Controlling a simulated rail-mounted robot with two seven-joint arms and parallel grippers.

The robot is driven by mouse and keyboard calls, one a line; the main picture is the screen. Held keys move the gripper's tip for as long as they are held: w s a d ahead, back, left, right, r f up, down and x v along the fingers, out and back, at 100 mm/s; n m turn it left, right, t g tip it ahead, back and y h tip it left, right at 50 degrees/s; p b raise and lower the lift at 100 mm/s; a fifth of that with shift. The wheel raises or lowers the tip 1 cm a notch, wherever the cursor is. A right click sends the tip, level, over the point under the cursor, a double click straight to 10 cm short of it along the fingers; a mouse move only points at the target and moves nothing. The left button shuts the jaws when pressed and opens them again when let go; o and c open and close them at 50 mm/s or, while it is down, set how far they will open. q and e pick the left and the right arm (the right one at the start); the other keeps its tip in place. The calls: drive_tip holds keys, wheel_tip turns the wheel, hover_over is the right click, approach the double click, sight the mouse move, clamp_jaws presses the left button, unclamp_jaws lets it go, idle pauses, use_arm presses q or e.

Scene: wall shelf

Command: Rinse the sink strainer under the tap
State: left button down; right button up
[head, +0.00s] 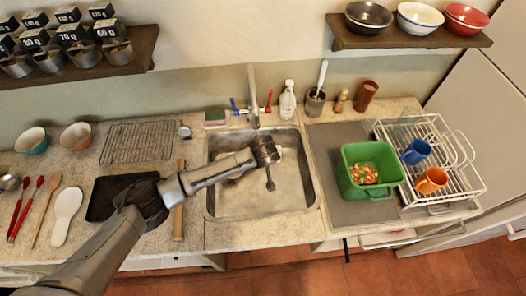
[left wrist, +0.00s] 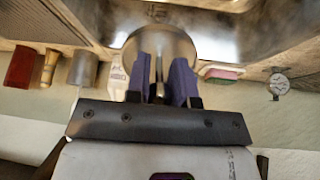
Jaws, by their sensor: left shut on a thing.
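My left gripper (head: 269,175) points down over the sink (head: 225,204), in front of the tap (head: 253,100). In the left wrist view its purple fingers (left wrist: 162,84) are shut on the thin stem of a round metal piece, which looks like the sink strainer (left wrist: 160,43). The disc lies beyond the fingertips, and the fingers hide part of it. In the head view the held piece is small and hard to make out. I cannot see clear running water. My right gripper is in neither view.
A green bin (head: 354,184) and a white dish rack (head: 462,192) with mugs stand right of the sink. A soap bottle (head: 287,101) and a sponge (head: 215,118) stand behind it. A wire rack (head: 139,142) and dark tray (head: 104,196) lie left. A small round metal item (head: 184,131) is nearby.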

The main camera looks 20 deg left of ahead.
use_arm(q)
drive_tip(key=s+d+p, duration=0.1)
drive_tip(key=s+p, duration=0.5)
drive_tip(key=s, duration=0.1)
drive_tip(key=shift+s+d+p, duration=0.25)
drive_tip(key=shift+d+p, duration=0.15)
idle(0.8)
idle(0.4)
drive_tip(key=s+d+r+p, duration=0.1)
drive_tip(key=s+r+p, duration=0.3)
drive_tip(key=p, duration=0.4)
drive_tip(key=shift+s, duration=0.45)
